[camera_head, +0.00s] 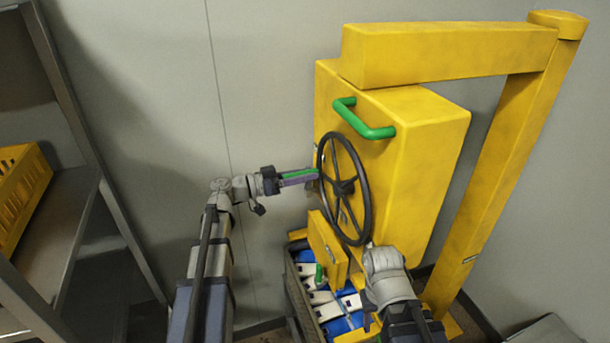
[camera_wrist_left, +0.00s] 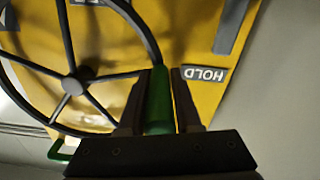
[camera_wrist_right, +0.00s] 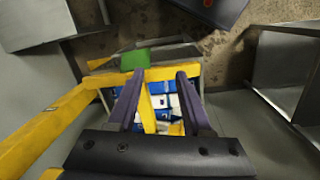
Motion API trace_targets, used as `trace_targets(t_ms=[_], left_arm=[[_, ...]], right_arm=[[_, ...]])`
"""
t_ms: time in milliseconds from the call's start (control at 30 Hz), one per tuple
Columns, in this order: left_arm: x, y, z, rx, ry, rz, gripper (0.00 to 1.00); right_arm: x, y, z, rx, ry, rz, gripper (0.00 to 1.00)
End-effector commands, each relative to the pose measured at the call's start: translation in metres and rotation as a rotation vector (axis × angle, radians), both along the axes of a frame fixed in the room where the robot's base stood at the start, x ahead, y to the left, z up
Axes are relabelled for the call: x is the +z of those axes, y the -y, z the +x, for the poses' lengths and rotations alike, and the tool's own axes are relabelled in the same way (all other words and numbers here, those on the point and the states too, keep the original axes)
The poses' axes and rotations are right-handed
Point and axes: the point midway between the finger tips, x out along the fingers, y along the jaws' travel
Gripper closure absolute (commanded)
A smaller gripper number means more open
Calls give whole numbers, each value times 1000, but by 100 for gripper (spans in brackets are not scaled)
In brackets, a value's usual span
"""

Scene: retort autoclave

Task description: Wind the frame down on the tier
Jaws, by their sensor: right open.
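The black handwheel (camera_head: 345,188) is on the front of a yellow box on a post; its spokes also show in the left wrist view (camera_wrist_left: 72,86). My left gripper (camera_head: 300,177) is at the wheel's left rim, its fingers pressed on both sides of the wheel's green handle (camera_wrist_left: 159,100). The yellow frame (camera_head: 328,250) shows below the wheel, over the tier of blue and white packs (camera_head: 335,303). Yellow bars of the frame (camera_wrist_right: 155,74) also show in the right wrist view. My right gripper (camera_wrist_right: 160,98) is open and empty above the packs. Whether the frame touches the packs is unclear.
A fixed green bar handle (camera_head: 365,120) juts from the box above the wheel. The yellow post (camera_head: 500,170) stands to the right. A metal shelf (camera_head: 65,215) with a yellow crate (camera_head: 20,190) is at the left. A plate marked HOLD (camera_wrist_left: 205,74) is beside the wheel.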

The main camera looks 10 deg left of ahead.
Motion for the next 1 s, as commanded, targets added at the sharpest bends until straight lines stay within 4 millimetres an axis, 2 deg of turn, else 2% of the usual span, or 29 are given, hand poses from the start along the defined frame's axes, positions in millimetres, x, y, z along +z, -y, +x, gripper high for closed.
trace_targets(t_ms=[33, 267, 1000], left_arm=[[0, 0, 0, 0, 0, 0, 74], [0, 0, 0, 0, 0, 0, 100], [0, 0, 0, 0, 0, 0, 100]], right_arm=[[0, 0, 0, 0, 0, 0, 50], [0, 0, 0, 0, 0, 0, 50], [0, 0, 0, 0, 0, 0, 50]])
